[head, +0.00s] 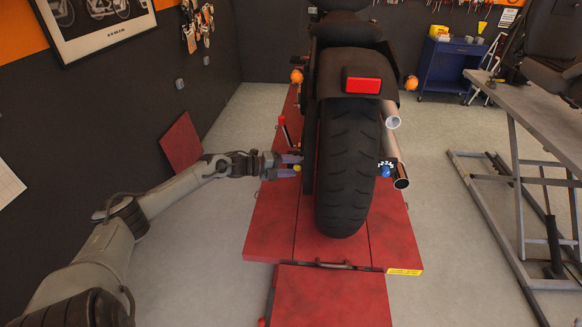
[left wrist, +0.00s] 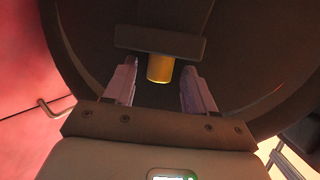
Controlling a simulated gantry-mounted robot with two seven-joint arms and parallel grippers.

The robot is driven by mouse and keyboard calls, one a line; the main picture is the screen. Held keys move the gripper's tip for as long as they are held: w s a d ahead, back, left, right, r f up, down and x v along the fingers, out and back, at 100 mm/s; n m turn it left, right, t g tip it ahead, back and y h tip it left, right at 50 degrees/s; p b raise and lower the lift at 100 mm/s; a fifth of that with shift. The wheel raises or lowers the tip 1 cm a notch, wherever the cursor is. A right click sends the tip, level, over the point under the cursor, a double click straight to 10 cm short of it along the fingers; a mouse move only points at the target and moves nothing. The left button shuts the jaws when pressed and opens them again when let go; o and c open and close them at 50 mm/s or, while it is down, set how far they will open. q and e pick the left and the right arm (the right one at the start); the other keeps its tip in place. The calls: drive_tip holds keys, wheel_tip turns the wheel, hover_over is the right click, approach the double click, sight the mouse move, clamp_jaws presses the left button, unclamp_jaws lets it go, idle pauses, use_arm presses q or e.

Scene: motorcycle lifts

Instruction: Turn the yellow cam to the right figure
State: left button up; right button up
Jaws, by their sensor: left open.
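The yellow cam (head: 297,168) is a small knob at the left side of the motorcycle's rear wheel (head: 347,165). In the left wrist view the yellow cam (left wrist: 160,69) is a short cylinder below a dark bar (left wrist: 160,42). My left gripper (head: 291,165) reaches it from the left. Its fingers are open, one on each side of the cam, with gaps visible; I cannot tell how far the fingertips are from it in depth. No figures show by the yellow cam. A blue knob (head: 386,172) with white figures around it sits right of the wheel. My right gripper is not in view.
The motorcycle stands on a red lift (head: 270,220). A red lever (head: 283,130) rises behind my left gripper. Exhaust pipes (head: 396,160) are on the right. A grey lift table (head: 540,110) and a blue cart (head: 447,68) stand further right.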

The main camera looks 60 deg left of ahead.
use_arm(q)
drive_tip(key=shift+c, duration=0.4)
clamp_jaws()
drive_tip(key=shift+f, duration=0.1)
